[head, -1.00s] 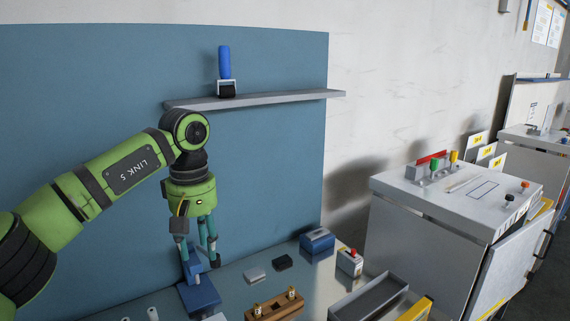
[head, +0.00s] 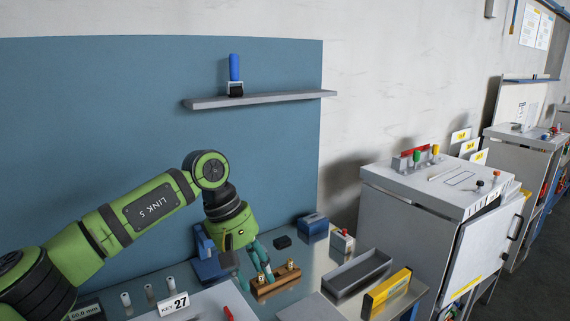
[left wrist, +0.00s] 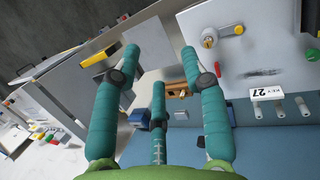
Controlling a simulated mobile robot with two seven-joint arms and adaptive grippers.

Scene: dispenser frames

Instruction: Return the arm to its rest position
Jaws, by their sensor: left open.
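My left arm comes in from the left in the head view. Its green gripper (head: 262,268) hangs with teal fingers tilted down to the right, in front of a wooden block with brass pieces (head: 277,281). In the left wrist view the fingers (left wrist: 158,75) are spread apart with nothing between them. The wooden block (left wrist: 177,89) shows behind the fingers there. Whether any finger touches the block cannot be told. My right gripper is in neither view.
A blue stand (head: 208,262) is just behind the gripper. A grey tray (head: 358,272), a yellow level-like bar (head: 387,291) and a red-button box (head: 342,241) lie to the right. A sign marked KEY 27 (head: 173,303) stands at front left. A shelf (head: 270,100) holds a blue-handled roller (head: 235,75).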

